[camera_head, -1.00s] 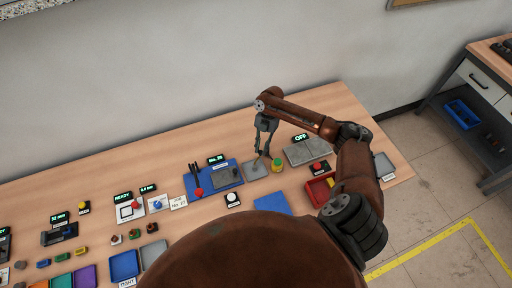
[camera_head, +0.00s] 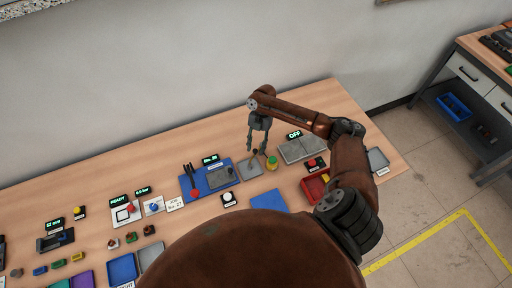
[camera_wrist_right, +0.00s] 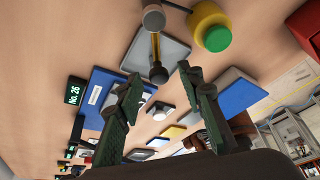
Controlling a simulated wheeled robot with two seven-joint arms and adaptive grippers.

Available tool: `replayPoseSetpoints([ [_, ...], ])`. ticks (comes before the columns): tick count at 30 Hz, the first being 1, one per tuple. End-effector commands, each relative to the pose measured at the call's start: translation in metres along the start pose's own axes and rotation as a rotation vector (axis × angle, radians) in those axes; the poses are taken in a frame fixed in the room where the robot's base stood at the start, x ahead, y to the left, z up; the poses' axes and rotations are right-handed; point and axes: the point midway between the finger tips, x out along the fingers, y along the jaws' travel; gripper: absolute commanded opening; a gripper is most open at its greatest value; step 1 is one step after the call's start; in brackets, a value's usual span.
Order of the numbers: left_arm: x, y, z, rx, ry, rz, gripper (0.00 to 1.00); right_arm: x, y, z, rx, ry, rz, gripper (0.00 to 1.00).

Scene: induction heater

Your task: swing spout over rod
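My right gripper (camera_head: 257,150) hangs over a small grey plate (camera_head: 250,170) near the back of the bench. In the right wrist view the gripper (camera_wrist_right: 158,77) has its two fingers apart. A dark ball (camera_wrist_right: 158,76) at the end of a thin yellowish arm (camera_wrist_right: 155,48) shows between the fingertips; I cannot tell whether they touch it. The arm runs to a grey round knob (camera_wrist_right: 153,18) and looks like the spout. I cannot single out the rod. My left gripper is out of view.
Grey slabs (camera_head: 304,149) with an OFF display (camera_head: 294,135) lie to the right. A red tray (camera_head: 312,190) is in front of them. A blue board (camera_head: 187,188) with a No. 26 display lies left of the plate. The bench behind the gripper is clear.

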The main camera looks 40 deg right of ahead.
Motion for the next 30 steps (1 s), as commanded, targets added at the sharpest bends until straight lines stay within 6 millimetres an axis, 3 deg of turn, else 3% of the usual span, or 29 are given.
replayPoseSetpoints([
  [5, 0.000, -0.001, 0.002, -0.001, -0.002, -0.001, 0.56, -0.012, 0.001, 0.001, 0.000, -0.002, 0.003, 0.35],
  [15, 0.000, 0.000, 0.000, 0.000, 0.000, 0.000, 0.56, -0.079, 0.001, 0.001, 0.001, -0.003, 0.002, 0.35],
  [21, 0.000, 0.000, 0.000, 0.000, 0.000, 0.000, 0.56, -0.109, 0.000, 0.001, 0.001, -0.001, 0.001, 0.35],
  [30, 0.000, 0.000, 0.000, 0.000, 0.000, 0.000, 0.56, -0.120, 0.000, 0.000, 0.000, 0.001, 0.000, 0.35],
])
